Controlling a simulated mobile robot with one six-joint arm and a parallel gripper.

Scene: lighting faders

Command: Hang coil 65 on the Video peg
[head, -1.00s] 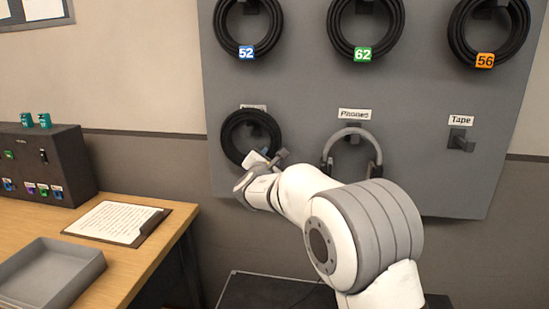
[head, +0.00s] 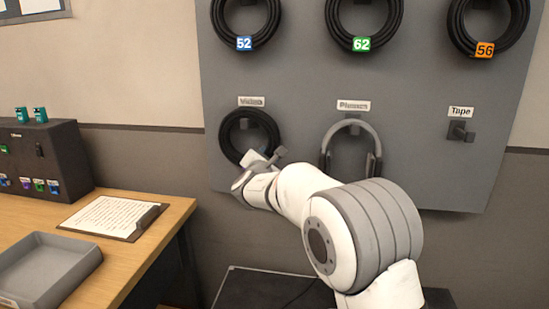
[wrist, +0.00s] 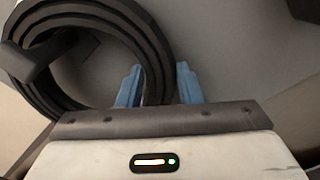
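The black coil (head: 226,139) is at the Video peg, under the Video label (head: 251,101) at the lower left of the grey board. It also shows in the wrist view (wrist: 150,48), with a dark peg (wrist: 50,57) reaching into its ring. The coil appears to rest on that peg. No number tag shows on this coil; my gripper covers its lower right part. My gripper (wrist: 158,85) has its two blue fingers apart, at the coil's edge.
Coils 52 (head: 245,43), 62 (head: 361,44) and 56 (head: 485,49) hang in the row above. Headphones (head: 351,128) hang close on the right, and the Tape peg (head: 461,131) is bare. A desk with a grey tray (head: 50,270) stands at the left.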

